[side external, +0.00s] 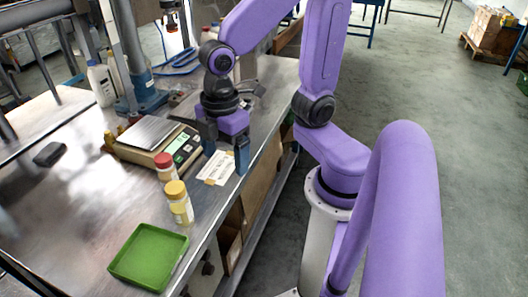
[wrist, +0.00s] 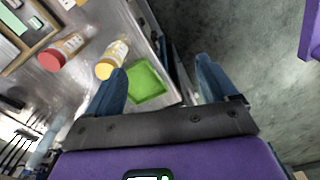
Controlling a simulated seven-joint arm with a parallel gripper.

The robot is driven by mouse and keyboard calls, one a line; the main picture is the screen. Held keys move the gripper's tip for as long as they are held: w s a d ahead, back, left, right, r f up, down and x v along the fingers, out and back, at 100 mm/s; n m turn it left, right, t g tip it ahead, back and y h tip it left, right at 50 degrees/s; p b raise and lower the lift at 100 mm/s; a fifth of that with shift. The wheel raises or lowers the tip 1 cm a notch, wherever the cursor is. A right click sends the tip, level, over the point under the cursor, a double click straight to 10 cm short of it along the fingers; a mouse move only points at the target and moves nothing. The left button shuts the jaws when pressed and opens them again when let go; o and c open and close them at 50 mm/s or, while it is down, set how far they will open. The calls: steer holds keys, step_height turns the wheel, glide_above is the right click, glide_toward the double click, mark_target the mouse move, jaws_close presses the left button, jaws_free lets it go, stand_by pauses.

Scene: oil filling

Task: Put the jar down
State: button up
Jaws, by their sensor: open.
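A jar with a yellow lid (side external: 178,203) stands upright on the metal table, close to its right edge. A jar with a red lid (side external: 165,168) stands just behind it, next to the scale. In the wrist view the yellow-lidded jar (wrist: 112,59) is just left of my fingers and the red-lidded jar (wrist: 62,51) is farther left. My gripper (side external: 225,150) is open and empty, fingers pointing down, above the table behind and right of both jars. It touches neither jar. The fingers also show in the wrist view (wrist: 160,78).
A green tray (side external: 122,268) lies at the table's front; it shows between my fingers in the wrist view (wrist: 148,85). A scale (side external: 148,134) sits left of my gripper. A paper sheet (side external: 217,168) lies below it. White bottles (side external: 101,86) stand farther back. The table's left front is clear.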

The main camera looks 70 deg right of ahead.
steer(key=s+d+m, duration=0.1)
steer(key=s+d, duration=0.1)
steer(key=s, duration=0.4)
steer(key=shift+s+d+m, duration=0.4)
steer(key=shift+s+d+f, duration=0.1)
steer(key=shift+s+d, duration=0.05)
steer(key=shift+s, duration=0.2)
steer(key=shift+c, duration=0.4)
